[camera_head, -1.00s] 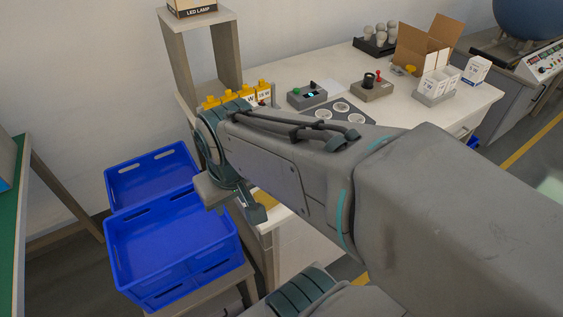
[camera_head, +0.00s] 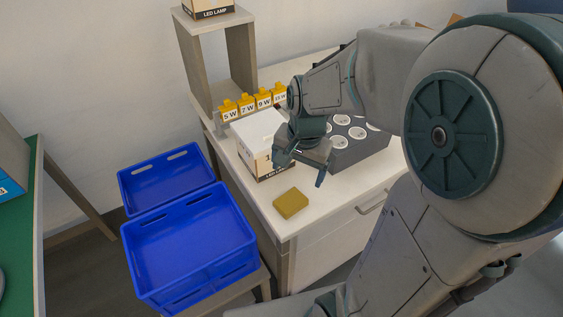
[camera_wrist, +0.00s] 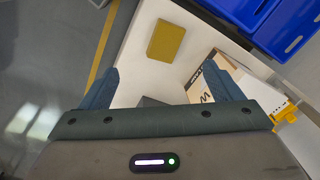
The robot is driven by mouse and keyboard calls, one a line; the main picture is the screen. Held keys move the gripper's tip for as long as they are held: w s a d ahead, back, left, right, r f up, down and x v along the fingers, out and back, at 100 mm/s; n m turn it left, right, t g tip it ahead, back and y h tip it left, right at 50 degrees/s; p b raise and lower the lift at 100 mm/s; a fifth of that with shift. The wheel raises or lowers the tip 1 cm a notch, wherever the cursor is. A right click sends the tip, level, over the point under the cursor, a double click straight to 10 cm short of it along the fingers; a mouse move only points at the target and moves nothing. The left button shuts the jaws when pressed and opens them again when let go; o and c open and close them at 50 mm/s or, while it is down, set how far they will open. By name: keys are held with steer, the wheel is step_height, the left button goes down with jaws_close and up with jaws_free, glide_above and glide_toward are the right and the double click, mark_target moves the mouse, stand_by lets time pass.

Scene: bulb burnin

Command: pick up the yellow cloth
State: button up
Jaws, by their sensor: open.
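The yellow cloth (camera_head: 291,203) is a small, flat, folded square lying on the white table near its front left corner. In the wrist view the cloth (camera_wrist: 166,40) shows ahead of my gripper, beyond the fingertips and between their lines. My gripper (camera_head: 305,170) is open and empty, above the table behind and slightly right of the cloth. In the wrist view its two fingers (camera_wrist: 165,85) stand wide apart. The cloth is fully visible, and nothing touches it from above.
A white LED lamp box (camera_head: 262,142) stands close to my gripper. A grey tray with round sockets (camera_head: 340,158) is to the right. Blue crates (camera_head: 190,240) stand left of the table. Yellow-topped wattage labels (camera_head: 228,110) line the back. The tabletop around the cloth is clear.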

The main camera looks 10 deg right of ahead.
steer(key=w+f+m+g+p, duration=0.1)
steer(key=w+f+m, duration=0.3)
steer(key=w+m, duration=0.1)
glide_above(291, 200)
steer(key=shift+h, duration=0.3)
step_height(291, 200, down, 8)
steer(key=shift+w+d+r, duration=0.1)
steer(key=shift+w+d, duration=0.05)
steer(key=shift+f+p, duration=0.4)
steer(key=shift+f, duration=2.7)
steer(key=c, duration=1.1)
